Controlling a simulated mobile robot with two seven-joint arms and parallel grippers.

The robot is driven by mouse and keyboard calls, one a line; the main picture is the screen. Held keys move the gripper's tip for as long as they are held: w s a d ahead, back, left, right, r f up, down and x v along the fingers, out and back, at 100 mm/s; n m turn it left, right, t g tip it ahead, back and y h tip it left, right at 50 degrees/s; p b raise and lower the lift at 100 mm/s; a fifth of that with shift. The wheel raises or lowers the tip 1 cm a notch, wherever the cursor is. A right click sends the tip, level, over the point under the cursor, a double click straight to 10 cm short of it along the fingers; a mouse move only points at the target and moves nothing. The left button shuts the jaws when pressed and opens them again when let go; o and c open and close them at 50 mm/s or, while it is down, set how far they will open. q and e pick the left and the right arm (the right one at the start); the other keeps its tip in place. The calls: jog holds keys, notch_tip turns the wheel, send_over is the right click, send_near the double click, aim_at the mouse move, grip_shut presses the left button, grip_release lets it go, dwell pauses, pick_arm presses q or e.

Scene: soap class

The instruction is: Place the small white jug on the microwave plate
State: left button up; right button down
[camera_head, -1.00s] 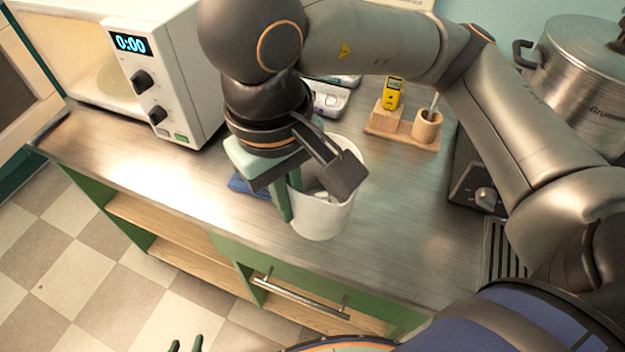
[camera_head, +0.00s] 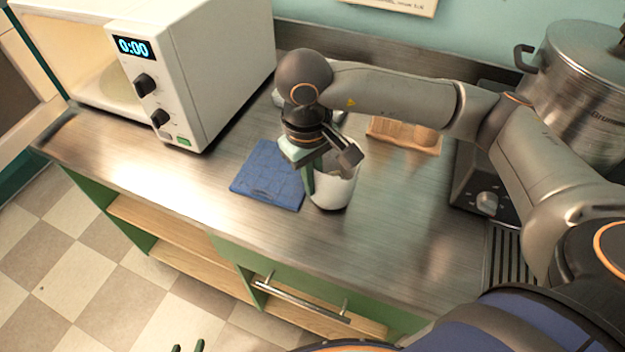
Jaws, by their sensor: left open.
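The small white jug (camera_head: 335,192) is above or on the counter, just right of a blue cloth. My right gripper (camera_head: 328,170) is at its upper left side, shut on it; the green finger is at the jug's left side. The gripper hides part of the rim, and I cannot tell whether the base touches the counter. The white microwave (camera_head: 195,75) stands at the left with its front open. Its pale plate (camera_head: 118,88) shows partly inside, behind the control panel's edge. My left gripper (camera_head: 187,348) shows only its green fingertips at the bottom edge, apart and empty.
The folded blue cloth (camera_head: 266,178) lies between microwave and jug. A steel pot (camera_head: 575,85) on the stove is at the right. The counter's front left (camera_head: 150,170) is clear.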

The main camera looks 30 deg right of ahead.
jog(key=shift+f, duration=0.35)
jog(key=c, duration=1.5)
grip_release()
jog(key=shift+f+b, duration=0.25)
jog(key=shift+b, duration=0.1)
jog(key=shift+c, duration=0.2)
jog(key=o, duration=0.5)
jog(key=shift+c, duration=0.2)
jog(key=shift+r, duration=0.1)
